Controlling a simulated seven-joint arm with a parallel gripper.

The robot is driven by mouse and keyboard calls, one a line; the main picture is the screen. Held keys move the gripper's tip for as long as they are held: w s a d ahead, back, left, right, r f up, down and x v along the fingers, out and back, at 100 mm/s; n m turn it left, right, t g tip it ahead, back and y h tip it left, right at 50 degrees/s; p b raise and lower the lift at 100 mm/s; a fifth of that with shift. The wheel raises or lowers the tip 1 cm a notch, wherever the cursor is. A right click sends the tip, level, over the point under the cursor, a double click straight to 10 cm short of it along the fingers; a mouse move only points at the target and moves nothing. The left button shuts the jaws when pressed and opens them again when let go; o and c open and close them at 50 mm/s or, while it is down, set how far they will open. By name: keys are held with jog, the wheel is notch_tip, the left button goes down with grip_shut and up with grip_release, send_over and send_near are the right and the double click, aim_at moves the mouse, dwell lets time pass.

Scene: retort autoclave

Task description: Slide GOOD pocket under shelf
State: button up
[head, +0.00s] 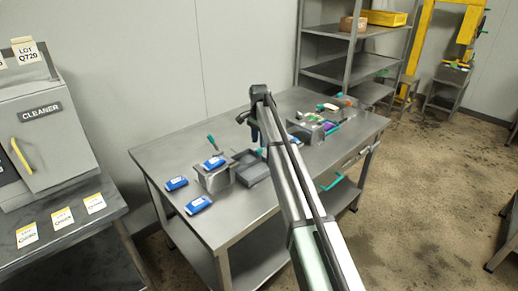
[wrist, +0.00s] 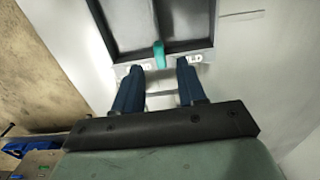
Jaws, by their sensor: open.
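My gripper (head: 255,133) hangs over the middle of the steel table in the head view, partly hidden by my arm. In the wrist view its two dark blue fingers (wrist: 160,66) are apart, with nothing clamped between them. A dark-rimmed grey pocket or tray (wrist: 110,30) lies just beyond the fingertips. A teal tab (wrist: 159,54) on its near edge stands between the tips; contact cannot be told. Small pale plates flank the tab, too small to read. I cannot read GOOD anywhere.
On the table (head: 178,150) are several blue packs (head: 198,205), a metal box (head: 214,180), a dark tray (head: 255,172) and a cluster of coloured items (head: 318,128). A teal handle (head: 332,181) shows below the front edge. A cleaner cabinet (head: 45,125) stands left.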

aim_at(259, 150)
jog(key=shift+f, duration=2.25)
grip_shut()
